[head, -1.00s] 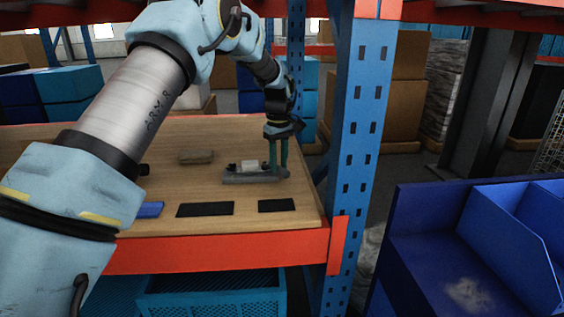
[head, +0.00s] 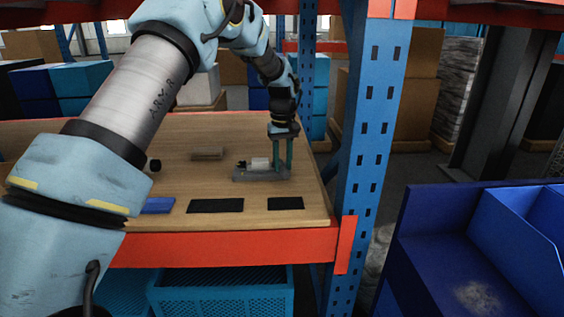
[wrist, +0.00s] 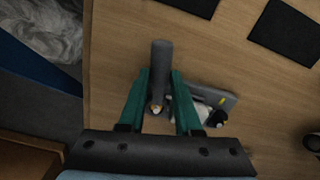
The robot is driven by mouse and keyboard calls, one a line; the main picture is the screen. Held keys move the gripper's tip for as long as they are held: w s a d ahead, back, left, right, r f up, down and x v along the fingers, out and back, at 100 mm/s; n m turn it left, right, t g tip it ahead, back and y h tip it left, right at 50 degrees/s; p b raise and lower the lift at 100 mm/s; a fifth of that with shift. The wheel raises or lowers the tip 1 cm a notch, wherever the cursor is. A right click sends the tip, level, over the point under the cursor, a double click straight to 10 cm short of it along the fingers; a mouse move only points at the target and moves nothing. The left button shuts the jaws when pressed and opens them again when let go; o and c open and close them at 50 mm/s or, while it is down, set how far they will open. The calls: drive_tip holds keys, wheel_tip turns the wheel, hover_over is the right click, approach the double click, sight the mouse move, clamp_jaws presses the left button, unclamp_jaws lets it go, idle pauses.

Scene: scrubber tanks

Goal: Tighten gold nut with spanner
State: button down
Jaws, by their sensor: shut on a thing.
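My gripper (head: 283,160) is low over the right end of the wooden table. In the wrist view its two green fingers (wrist: 160,85) close on either side of a grey bar, seemingly the spanner (wrist: 161,58). The bar points up the picture from between the fingertips. A small gold spot, probably the gold nut (wrist: 156,107), shows between the fingers; most of it is hidden. Beside the right finger is a grey plate (wrist: 228,102) carrying a white block (head: 259,163) with a black end piece (head: 242,164). Whether the spanner's jaw is around the nut is hidden.
Two black pads (head: 215,205) (head: 286,203) and a blue pad (head: 157,205) lie near the table's front edge. A blue rack post (head: 370,135) stands close to the right.

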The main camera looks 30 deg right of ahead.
drive_tip(key=shift+d+n, duration=0.2)
drive_tip(key=shift+n, duration=0.2)
drive_tip(key=shift+r, duration=0.25)
drive_tip(key=shift+r+p, duration=0.6)
drive_tip(key=shift+r, duration=0.1)
drive_tip(key=shift+r+p, duration=0.6)
drive_tip(key=shift+r, duration=0.15)
